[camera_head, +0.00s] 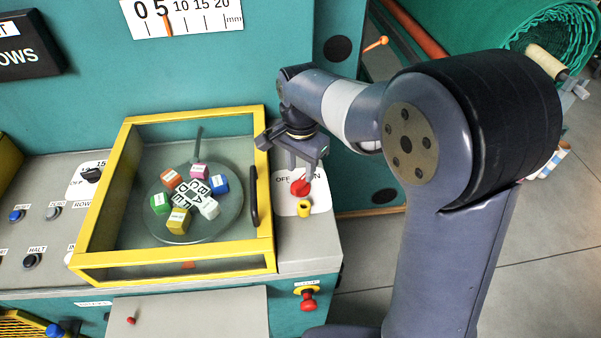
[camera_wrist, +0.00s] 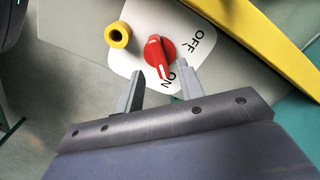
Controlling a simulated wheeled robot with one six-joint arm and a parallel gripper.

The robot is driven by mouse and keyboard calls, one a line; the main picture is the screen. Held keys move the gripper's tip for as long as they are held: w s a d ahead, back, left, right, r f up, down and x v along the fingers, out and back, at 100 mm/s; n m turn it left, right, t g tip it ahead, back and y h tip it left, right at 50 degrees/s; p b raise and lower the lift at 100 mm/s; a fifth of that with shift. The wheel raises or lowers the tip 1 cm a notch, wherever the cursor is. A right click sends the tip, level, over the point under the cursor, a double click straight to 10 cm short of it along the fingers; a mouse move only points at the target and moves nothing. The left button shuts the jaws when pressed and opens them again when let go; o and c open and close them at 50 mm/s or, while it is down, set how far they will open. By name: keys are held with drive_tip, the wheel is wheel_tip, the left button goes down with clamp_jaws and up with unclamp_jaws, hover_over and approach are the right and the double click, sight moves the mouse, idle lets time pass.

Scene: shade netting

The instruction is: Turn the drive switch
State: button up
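The drive switch (camera_wrist: 159,55) is a red rotary knob with a white pointer line, set on a white plate (camera_wrist: 138,18) marked OFF and ON. In the wrist view its pointer end points towards the ON label. In the head view the red switch (camera_head: 300,187) sits right of the yellow-framed cover. My gripper (camera_wrist: 158,88) is open, its two grey fingers apart and empty. The right finger is close beside the knob near the ON label; I cannot tell whether it touches. In the head view my gripper (camera_head: 303,171) hangs just above the switch.
A yellow ring-shaped part (camera_head: 304,208) stands beside the switch. The yellow-framed clear cover (camera_head: 264,190) with a black handle is close on the left, over a round plate of coloured blocks. A red knob (camera_head: 308,302) is on the panel front below. Open floor lies right.

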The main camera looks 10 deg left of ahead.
sight(300, 180)
drive_tip(key=shift+f, duration=1.65)
clamp_jaws()
